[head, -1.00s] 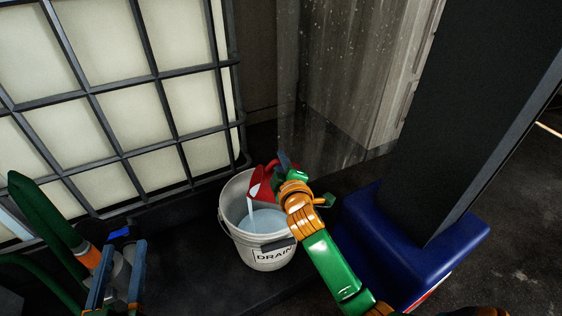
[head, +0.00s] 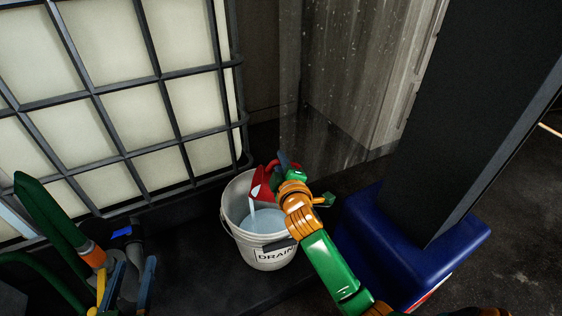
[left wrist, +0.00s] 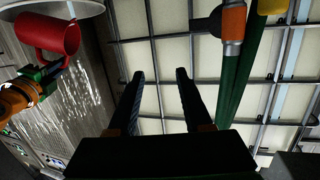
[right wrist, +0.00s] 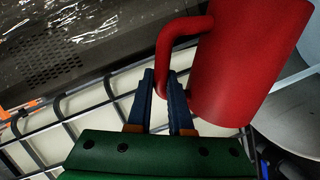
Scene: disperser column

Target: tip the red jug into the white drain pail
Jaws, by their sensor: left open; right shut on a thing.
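The red jug (head: 261,184) is tilted over the mouth of the white drain pail (head: 243,245), and a pale stream runs from it into the pail. Bluish liquid shows inside the pail, whose front reads "DRAIN". My right gripper (head: 286,163) is shut on the jug's handle; the right wrist view shows its fingers (right wrist: 168,82) at the handle beside the jug's body (right wrist: 245,65). My left gripper (head: 135,263) is open and empty at the lower left, apart from the pail. In the left wrist view its fingers (left wrist: 160,75) are spread, with the jug (left wrist: 48,38) at upper left.
A caged pale tank (head: 120,70) stands behind and left of the pail. Green hoses (head: 50,212) with an orange collar (head: 93,257) lie near my left gripper. A dark column with a blue base (head: 400,245) stands right of the pail. A clear strip curtain hangs behind.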

